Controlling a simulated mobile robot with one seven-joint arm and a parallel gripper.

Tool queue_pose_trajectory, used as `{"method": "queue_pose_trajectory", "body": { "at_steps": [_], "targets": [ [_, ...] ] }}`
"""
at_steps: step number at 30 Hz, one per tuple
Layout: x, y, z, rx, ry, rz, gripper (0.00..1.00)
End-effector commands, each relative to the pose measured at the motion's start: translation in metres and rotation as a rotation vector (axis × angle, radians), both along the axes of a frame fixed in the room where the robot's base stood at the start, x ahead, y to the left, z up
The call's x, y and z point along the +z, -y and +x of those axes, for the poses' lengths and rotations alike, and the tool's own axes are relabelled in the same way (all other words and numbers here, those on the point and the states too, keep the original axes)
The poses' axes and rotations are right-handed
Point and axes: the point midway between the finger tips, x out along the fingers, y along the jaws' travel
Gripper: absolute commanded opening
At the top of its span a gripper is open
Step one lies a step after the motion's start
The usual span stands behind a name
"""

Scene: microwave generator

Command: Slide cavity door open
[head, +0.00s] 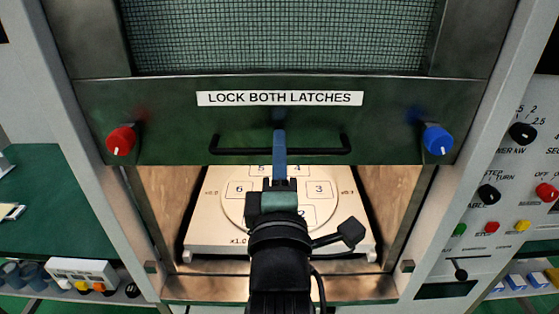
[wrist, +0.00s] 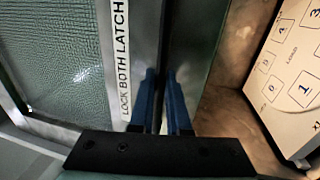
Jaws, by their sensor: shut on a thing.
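The cavity door (head: 180,108) is a dark green panel with a mesh window (head: 285,38) above and a "LOCK BOTH LATCHES" label (head: 280,98). It stands raised, with the cavity open beneath its lower edge. A black bar handle (head: 325,151) runs across its lower part. My gripper (head: 280,143) is shut on the middle of the handle, its blue fingers upright against the door. In the wrist view, the fingers (wrist: 164,95) close around the handle beside the label. The gripped part of the handle is mostly hidden. A red latch knob (head: 121,141) and a blue latch knob (head: 437,139) flank the handle.
Inside the cavity lies a pale plate (head: 205,225) with a numbered dial, partly behind my arm. A control panel (head: 500,165) with knobs and buttons stands at the right. A green surface (head: 45,205) and a white box (head: 82,271) are at the left.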

Motion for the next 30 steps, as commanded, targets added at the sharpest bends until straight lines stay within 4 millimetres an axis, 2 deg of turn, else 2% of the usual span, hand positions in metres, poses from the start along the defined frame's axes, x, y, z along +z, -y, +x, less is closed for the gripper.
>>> {"method": "queue_pose_trajectory", "body": {
  "at_steps": [1, 6, 21, 22, 26, 30],
  "targets": [
    [0.016, 0.0, 0.0, 0.001, 0.004, 0.0, 0.0],
    [0.031, 0.0, 0.0, 0.0, 0.003, 0.0, 0.0],
    [0.033, 0.0, 0.0, 0.0, 0.001, 0.0, 0.0],
    [0.033, 0.0, 0.0, 0.0, 0.0, 0.0, 0.2],
    [0.033, 0.0, 0.0, 0.0, -0.001, 0.0, 0.43],
    [0.033, 0.0, 0.0, 0.0, -0.001, 0.0, 0.45]
  ]
}}
